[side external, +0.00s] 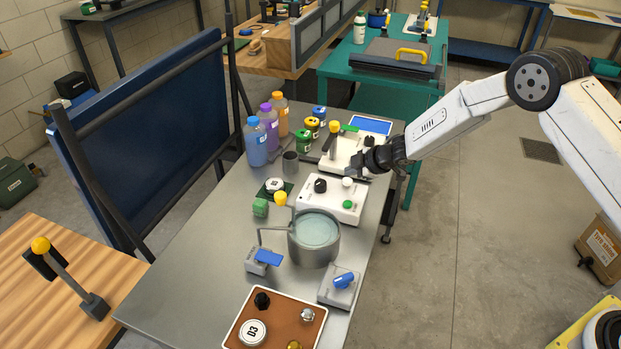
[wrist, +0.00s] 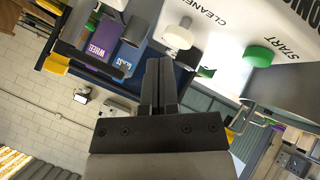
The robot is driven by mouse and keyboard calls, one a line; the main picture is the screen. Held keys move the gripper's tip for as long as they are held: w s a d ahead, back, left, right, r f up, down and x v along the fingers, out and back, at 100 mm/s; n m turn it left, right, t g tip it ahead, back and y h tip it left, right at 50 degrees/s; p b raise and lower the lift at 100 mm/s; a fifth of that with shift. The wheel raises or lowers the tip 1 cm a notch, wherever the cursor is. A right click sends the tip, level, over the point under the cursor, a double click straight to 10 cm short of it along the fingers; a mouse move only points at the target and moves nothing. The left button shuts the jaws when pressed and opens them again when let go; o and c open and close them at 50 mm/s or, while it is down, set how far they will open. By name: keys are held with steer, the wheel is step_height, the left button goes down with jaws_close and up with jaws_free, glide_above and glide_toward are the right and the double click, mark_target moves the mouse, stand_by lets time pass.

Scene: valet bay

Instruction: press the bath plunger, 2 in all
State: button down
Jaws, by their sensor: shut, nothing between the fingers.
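A white control box (side external: 331,205) stands on the grey bench and carries a black knob (side external: 320,185), a white round-topped button (side external: 347,182) and a green button (side external: 347,204). The white button looks like the plunger, but no label confirms it. In the wrist view the white button (wrist: 178,38) and the green START button (wrist: 259,56) show beside the lettering CLEANER. My gripper (side external: 352,172) is shut and empty, close to the white button; whether they touch cannot be told. Its closed fingers (wrist: 159,64) show in the wrist view. A round metal bath (side external: 315,236) of water stands in front of the box.
Another white device (side external: 345,158) with a yellow-knobbed lever stands behind the box. Blue, purple and orange bottles (side external: 256,142) and small jars (side external: 303,140) are at the back left. A brown tray (side external: 270,327) and a blue-handled valve (side external: 342,284) are at the front.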

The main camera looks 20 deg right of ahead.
mark_target(351, 181)
steer(key=shift+f, duration=1.2)
stand_by(1.7)
steer(key=shift+r, duration=1.15)
steer(key=shift+r, duration=0.1)
steer(key=shift+r, duration=2.45)
